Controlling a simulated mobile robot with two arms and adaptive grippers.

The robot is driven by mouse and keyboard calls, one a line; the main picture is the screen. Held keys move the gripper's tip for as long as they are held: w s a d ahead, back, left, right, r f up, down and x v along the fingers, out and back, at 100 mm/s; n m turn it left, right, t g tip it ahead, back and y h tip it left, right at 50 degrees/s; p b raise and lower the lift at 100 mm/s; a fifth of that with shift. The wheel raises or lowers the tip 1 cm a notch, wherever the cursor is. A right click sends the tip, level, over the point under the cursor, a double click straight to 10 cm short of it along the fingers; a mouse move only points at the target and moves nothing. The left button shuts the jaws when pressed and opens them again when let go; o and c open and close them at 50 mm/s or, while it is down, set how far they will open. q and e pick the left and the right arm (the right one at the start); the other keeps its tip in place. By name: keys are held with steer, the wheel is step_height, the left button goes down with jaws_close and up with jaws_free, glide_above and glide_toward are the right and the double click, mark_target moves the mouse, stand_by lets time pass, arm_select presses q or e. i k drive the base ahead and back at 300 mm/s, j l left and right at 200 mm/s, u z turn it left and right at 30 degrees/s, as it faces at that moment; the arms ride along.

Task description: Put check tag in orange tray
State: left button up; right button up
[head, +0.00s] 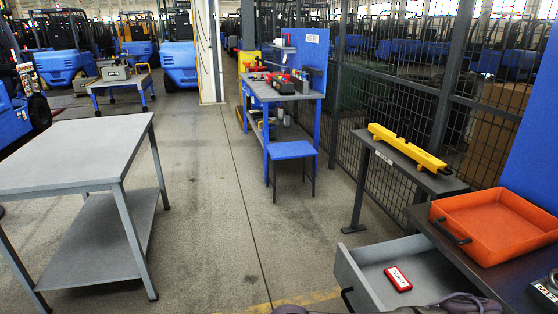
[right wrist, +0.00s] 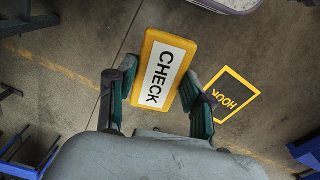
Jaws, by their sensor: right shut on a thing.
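The check tag (right wrist: 161,74) is a yellow-framed plate with a white label reading CHECK, in the right wrist view. My right gripper (right wrist: 158,84) is shut on it, one finger at each side edge, and the tag extends beyond the fingertips. In the head view the tag is not visible; only a dark part of what looks like my right arm shows at the bottom edge. The orange tray (head: 495,222) sits on the dark bench at the right of the head view. Its visible inside is empty. My left gripper is not clearly in view.
An open grey drawer (head: 350,270) below the tray holds a red-framed tag (head: 398,279). A yellow bar (head: 407,147) lies on a narrow stand behind. A grey table (head: 70,150) is at left. A yellow frame reading HOOK (right wrist: 229,94) shows in the right wrist view.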

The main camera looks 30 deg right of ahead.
mark_target(490, 221)
steer(key=i+z, duration=0.2)
steer(key=i, duration=0.25)
steer(key=i+z, duration=0.2)
steer(key=i, duration=0.25)
steer(key=i+j+z, duration=0.2)
steer(key=i, duration=0.2)
steer(key=i+j+z, duration=0.15)
steer(key=i, duration=0.3)
steer(key=i+z, duration=0.3)
steer(key=z, duration=0.15)
steer(key=i+z, duration=0.25)
steer(key=z, duration=0.2)
steer(key=i+j+z, duration=0.15)
steer(key=i+z, duration=0.15)
steer(key=z, duration=0.15)
steer(key=i+j+z, duration=0.2)
steer(key=z, duration=0.25)
steer(key=i+j+z, duration=0.2)
steer(key=j+z, duration=0.25)
steer(key=l, duration=0.1)
